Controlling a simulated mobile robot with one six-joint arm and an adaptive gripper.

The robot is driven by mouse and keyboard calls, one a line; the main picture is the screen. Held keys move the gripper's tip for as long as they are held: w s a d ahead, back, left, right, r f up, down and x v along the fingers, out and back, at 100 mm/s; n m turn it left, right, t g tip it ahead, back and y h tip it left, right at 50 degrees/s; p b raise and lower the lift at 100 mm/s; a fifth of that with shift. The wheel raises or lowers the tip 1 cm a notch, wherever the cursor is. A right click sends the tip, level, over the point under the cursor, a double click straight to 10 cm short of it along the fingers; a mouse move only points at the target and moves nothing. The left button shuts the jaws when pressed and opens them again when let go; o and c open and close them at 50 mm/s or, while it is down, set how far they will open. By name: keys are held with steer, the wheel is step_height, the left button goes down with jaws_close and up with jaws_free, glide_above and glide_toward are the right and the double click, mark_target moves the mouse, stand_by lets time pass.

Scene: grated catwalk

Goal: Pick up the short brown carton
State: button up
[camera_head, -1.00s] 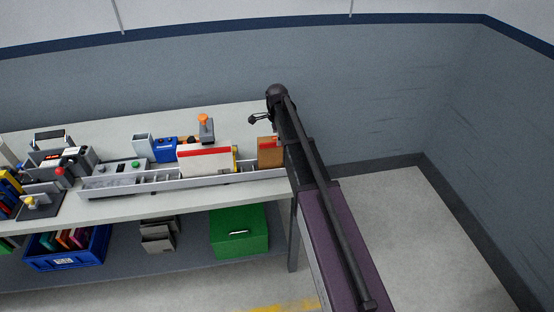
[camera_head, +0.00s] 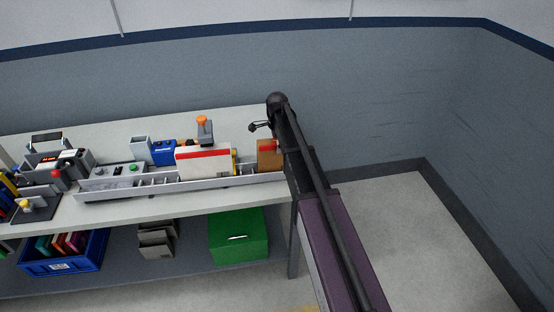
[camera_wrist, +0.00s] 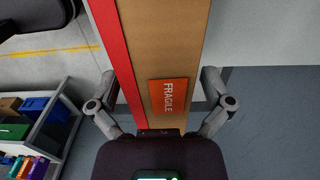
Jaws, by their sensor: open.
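The short brown carton (camera_head: 266,155) stands at the right end of the workbench, partly hidden behind my arm in the head view. In the wrist view the brown carton (camera_wrist: 165,45) fills the middle and carries an orange-red FRAGILE label. A red strip runs along its left side there. My gripper (camera_wrist: 160,77) is open, with one finger to each side of the carton in the picture. I cannot tell whether either finger touches it.
A white carton with a red band (camera_head: 203,161) stands left of the brown one. A low grey divided tray (camera_head: 120,192) runs along the bench front. A stand with an orange knob (camera_head: 203,124) rises behind. The lower shelf holds a green box (camera_head: 238,238) and a blue bin (camera_head: 63,264).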

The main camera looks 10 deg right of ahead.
steer(key=c, duration=1.3)
steer(key=shift+r, duration=0.2)
step_height(320, 180, up, 10)
steer(key=p, duration=1)
steer(key=shift+f, duration=0.2)
